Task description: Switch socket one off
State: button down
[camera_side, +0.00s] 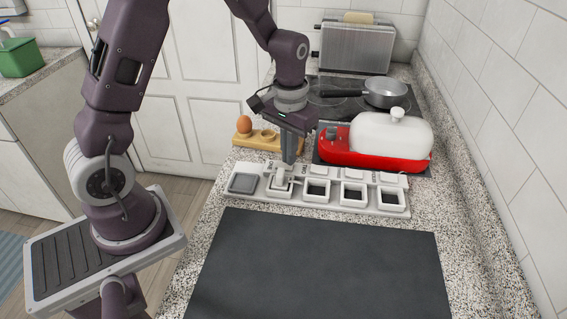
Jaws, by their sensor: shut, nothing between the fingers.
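A white power strip (330,207) lies on the speckled counter, with a row of dark square openings along it. A grey square (243,183) is at its left end. Small white pieces, one of them by the third opening (318,170), line the far side; I cannot make out which are switches or how they are set. My gripper (288,161) points down over the left part of the strip, by the first opening (277,190). It is shut and empty. Its tips are close to the strip; I cannot tell whether they touch. They partly hide the far side there.
A red appliance with a white lid (392,135) stands close behind the strip's right part. An egg holder (270,143) sits behind its left part. A pan (385,92) and a toaster (356,48) are farther back. A dark mat (320,260) lies clear in front.

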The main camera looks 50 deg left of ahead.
notch_tip(320, 180, up, 6)
dwell(0.5)
jog(key=s+d+r+m+t, duration=0.1)
jog(key=s+d+r+t, duration=0.2)
jog(key=s+r, duration=0.6)
jog(key=s+d+r+m+t, duration=0.2)
jog(key=s+r, duration=0.1)
jog(key=s, duration=0.8)
jog(key=shift+r+t, duration=0.2)
jog(key=shift+t, duration=0.1)
